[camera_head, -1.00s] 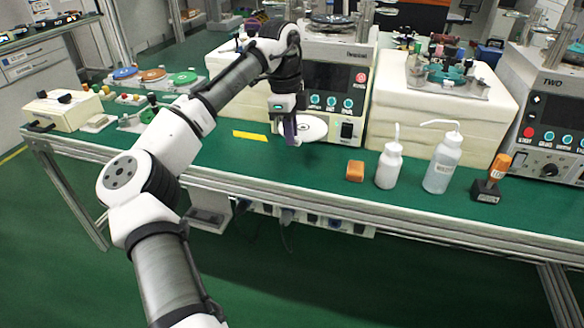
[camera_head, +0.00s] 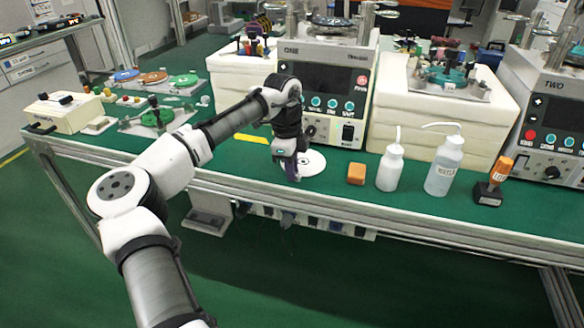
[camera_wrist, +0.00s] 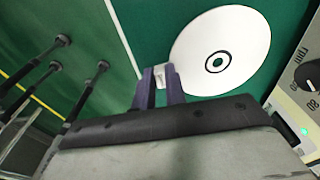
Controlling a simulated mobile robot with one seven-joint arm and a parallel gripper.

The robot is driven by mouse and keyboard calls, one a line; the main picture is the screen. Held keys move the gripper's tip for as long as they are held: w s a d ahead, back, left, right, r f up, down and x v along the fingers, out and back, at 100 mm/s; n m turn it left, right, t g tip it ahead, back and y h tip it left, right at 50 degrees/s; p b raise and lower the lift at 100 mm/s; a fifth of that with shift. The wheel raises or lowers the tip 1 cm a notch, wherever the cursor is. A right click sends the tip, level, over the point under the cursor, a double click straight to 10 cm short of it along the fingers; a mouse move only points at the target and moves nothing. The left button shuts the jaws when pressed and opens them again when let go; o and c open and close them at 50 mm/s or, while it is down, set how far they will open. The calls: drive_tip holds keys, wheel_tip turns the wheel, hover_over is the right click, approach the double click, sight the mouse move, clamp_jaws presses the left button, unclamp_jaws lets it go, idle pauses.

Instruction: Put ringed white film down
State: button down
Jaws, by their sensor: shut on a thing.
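The ringed white film is a round white disc with a black ring at its centre; in the wrist view (camera_wrist: 236,38) it lies to the right of the fingertips, over the green bench top. In the head view the white film (camera_head: 314,163) shows beside my gripper (camera_head: 291,177), low over the bench in front of machine ONE. My gripper also shows in the wrist view (camera_wrist: 159,78), its purple fingers shut on a small pale piece at the film's edge. I cannot tell whether the film touches the bench.
Machine ONE (camera_head: 327,78) stands right behind the film. An orange block (camera_head: 356,174) and white bottles (camera_head: 390,168) stand to the right. A yellow strip (camera_head: 252,138) lies on the bench (camera_head: 225,168) to the left. The bench's front edge runs close by.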

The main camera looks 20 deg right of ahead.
drive_tip(key=shift+f, duration=0.1)
drive_tip(key=c, duration=1.5)
unclamp_jaws()
drive_tip(key=shift+o, duration=0.2)
wheel_tip(320, 180, up, 12)
drive_tip(key=a, duration=0.1)
drive_tip(key=shift+w, duration=0.35)
